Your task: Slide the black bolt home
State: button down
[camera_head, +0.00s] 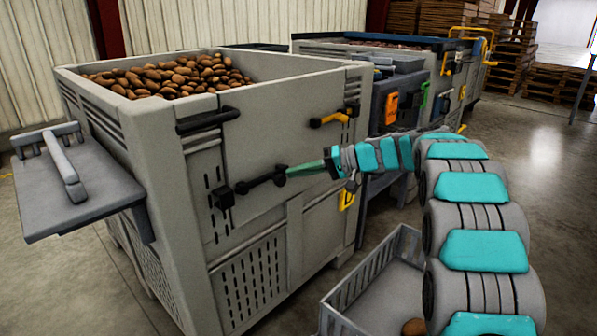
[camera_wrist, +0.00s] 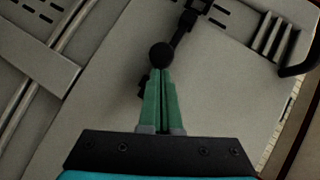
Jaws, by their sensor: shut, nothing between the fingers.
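The black bolt (camera_head: 262,181) lies on the front of the grey potato bin, slanting slightly up to the right. Its round knob shows in the wrist view (camera_wrist: 162,55), with the bar (camera_wrist: 181,33) running up and right from it. A black catch block (camera_head: 222,197) sits at the bolt's left end; in the wrist view it is at the top edge (camera_wrist: 200,5). I cannot tell how far the bar reaches into it. My gripper (camera_head: 289,172) is shut and empty. Its green fingertips (camera_wrist: 160,72) are at the knob, touching or nearly touching it.
The grey bin (camera_head: 260,130) holds potatoes (camera_head: 165,75). A black handle (camera_head: 208,120) and an orange-black latch (camera_head: 332,118) are above the bolt. A grey shelf (camera_head: 95,205) juts out left. An open grey crate (camera_head: 350,285) stands on the floor below my arm.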

aim_at(284, 179)
jog(key=shift+s+a+b, duration=1.75)
jog(key=shift+s+b, duration=0.05)
jog(key=shift+b, duration=0.1)
jog(key=v, duration=0.8)
jog(key=shift+w+f, duration=0.1)
